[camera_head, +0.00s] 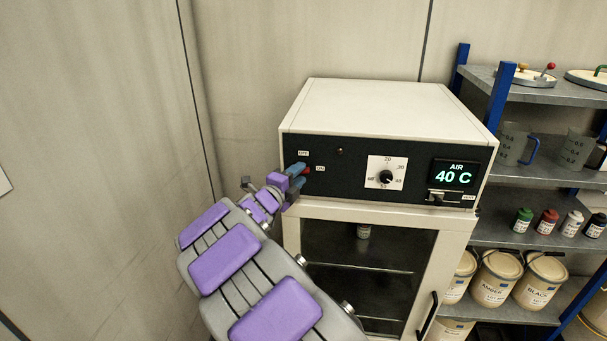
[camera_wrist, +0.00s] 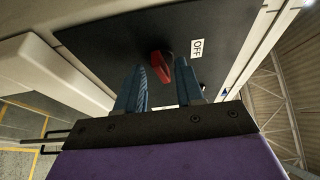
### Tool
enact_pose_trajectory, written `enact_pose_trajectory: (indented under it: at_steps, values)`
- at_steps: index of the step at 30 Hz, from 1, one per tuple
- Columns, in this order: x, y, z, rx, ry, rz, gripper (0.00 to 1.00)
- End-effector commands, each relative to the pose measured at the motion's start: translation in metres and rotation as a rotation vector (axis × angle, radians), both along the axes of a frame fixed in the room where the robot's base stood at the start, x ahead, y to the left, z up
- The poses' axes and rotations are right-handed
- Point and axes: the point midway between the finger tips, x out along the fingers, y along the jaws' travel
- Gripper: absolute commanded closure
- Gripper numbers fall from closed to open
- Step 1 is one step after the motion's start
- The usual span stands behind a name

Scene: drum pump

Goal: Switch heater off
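The heater (camera_head: 390,110) is a cream cabinet with a black control panel. A red switch lever (camera_head: 305,171) sits at the panel's left end, between an OFF label (camera_head: 303,153) above and an ON label (camera_head: 320,169) to its right. In the wrist view the red lever (camera_wrist: 160,66) shows between my blue fingers, with the OFF label (camera_wrist: 196,48) to its right. My gripper (camera_head: 296,177) is at the lever; it also shows in the wrist view (camera_wrist: 164,78). The fingers are apart, with visible gaps beside the lever. Whether one touches it I cannot tell.
The panel has a dial (camera_head: 386,177), a small dark lamp (camera_head: 340,152) and a display (camera_head: 455,174) reading AIR 40 C. A glass door (camera_head: 360,265) is below. Shelves with jugs, bottles and paint buckets (camera_head: 497,278) stand right. A bare wall is left.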

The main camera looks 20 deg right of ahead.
Motion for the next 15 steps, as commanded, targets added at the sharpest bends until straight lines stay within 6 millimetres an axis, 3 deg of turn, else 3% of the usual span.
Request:
enact_pose_trajectory:
  at_steps: [10, 15]
  values:
    - [0.001, -0.030, -0.004, 0.021, 0.001, -0.002, 0.64]
    - [0.001, -0.034, -0.004, 0.022, 0.001, -0.004, 0.80]
